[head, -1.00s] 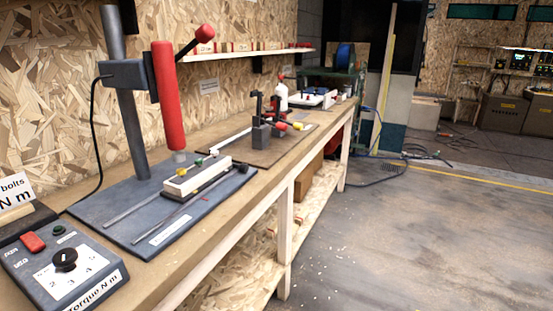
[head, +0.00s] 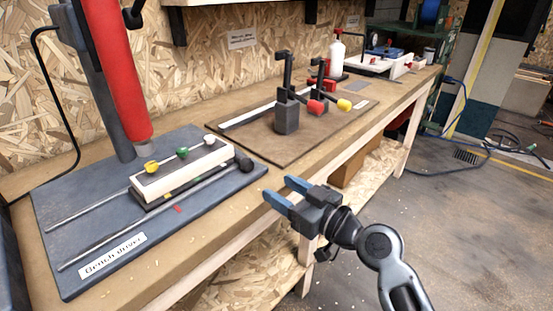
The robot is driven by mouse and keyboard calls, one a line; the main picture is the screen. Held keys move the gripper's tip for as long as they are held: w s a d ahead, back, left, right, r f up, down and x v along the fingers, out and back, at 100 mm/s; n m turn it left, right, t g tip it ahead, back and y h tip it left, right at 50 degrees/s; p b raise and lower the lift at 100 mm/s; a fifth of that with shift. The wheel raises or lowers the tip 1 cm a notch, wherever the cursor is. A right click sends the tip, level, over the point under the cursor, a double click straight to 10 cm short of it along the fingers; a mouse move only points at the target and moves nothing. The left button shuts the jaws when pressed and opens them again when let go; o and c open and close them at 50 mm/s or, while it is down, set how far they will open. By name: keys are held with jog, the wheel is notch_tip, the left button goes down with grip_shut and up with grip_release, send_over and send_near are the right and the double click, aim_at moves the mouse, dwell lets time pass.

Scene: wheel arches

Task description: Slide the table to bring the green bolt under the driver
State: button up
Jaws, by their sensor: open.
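The sliding table (head: 192,177) is a small white-edged block on two rails of the grey bench driver base (head: 90,200). On its top stand a yellow bolt (head: 151,167), a green bolt (head: 182,153) and a white bolt (head: 210,140), from left to right. The red driver (head: 120,75) hangs at the left with its grey tip (head: 138,146) near the yellow-bolt end; the green bolt is to its right. A black knob (head: 243,161) is at the table's right end. My gripper (head: 276,191) is open and empty, right of the knob and apart from it, by the bench's front edge.
A brown board with dark clamps (head: 287,107) bearing red and yellow handles lies farther along the bench. A spray bottle (head: 336,54) and a white tray (head: 383,62) stand beyond. The floor right of the bench is clear nearby.

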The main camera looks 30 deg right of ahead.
aim_at(250, 166)
jog(key=shift+w+a+r, duration=0.1)
jog(key=shift+w+r, duration=0.4)
jog(key=shift+w, duration=0.4)
jog(key=p+x, duration=0.1)
jog(key=x, duration=0.6)
jog(key=shift+w+a+p, duration=0.1)
jog(key=shift+a+p, duration=0.15)
jog(key=shift+p, duration=0.1)
jog(key=shift+c, duration=0.2)
grip_shut()
